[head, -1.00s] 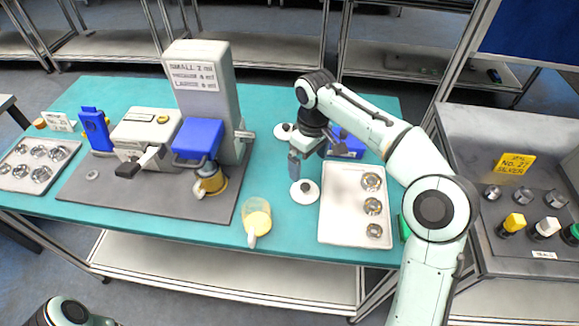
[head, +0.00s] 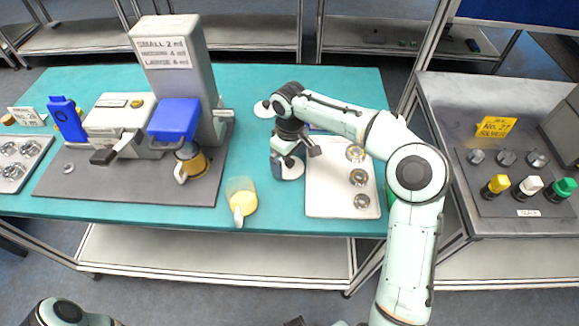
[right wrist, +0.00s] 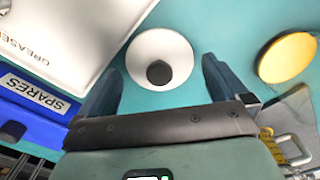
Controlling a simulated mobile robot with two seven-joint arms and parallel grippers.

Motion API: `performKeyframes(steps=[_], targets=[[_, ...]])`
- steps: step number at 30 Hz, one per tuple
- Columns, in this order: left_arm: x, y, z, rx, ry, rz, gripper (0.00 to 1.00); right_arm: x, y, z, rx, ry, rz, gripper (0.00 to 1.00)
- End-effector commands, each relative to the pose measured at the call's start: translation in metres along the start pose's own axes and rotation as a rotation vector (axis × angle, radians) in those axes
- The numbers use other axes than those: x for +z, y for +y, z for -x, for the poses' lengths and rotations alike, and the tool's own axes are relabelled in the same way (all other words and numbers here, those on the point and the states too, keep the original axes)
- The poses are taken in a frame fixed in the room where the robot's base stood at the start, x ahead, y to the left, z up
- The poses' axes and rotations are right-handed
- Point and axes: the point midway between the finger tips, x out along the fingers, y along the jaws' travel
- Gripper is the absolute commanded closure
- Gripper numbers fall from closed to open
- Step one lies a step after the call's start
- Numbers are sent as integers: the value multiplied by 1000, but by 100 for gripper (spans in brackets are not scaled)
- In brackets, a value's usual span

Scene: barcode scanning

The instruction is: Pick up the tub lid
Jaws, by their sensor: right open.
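The tub lid (head: 293,172) is a white disc with a black knob. It lies flat on the teal table, just left of the white tray, partly hidden by my right gripper. My right gripper (head: 292,157) is open and empty above it, pointing down. In the right wrist view the lid (right wrist: 163,47) shows between and beyond the two fingertips, with its black knob near the middle. I cannot tell how high the fingers are above it. My left gripper is out of view.
The white tray (head: 315,205) with metal cups is close on the right. A blue SPARES box (right wrist: 35,105) is near the gripper. A jug with yellow contents (head: 242,198) stands at front left. The grey machine (head: 175,75) is farther left.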

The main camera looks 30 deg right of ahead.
Motion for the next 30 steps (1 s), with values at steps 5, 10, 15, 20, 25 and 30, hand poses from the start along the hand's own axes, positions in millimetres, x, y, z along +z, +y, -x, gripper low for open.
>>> performKeyframes(steps=[5,10,15,20,25,30], targets=[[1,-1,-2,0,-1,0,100,1,0,-16,1,0,-2,0],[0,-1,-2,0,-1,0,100,0,0,-16,2,2,-2,0],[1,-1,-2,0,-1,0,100,0,0,-16,2,2,-2,39],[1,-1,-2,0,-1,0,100,0,0,-16,2,2,-2,45],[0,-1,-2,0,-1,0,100,0,0,-15,3,2,-2,45],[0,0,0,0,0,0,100,0,1,-4,5,3,-2,45]])
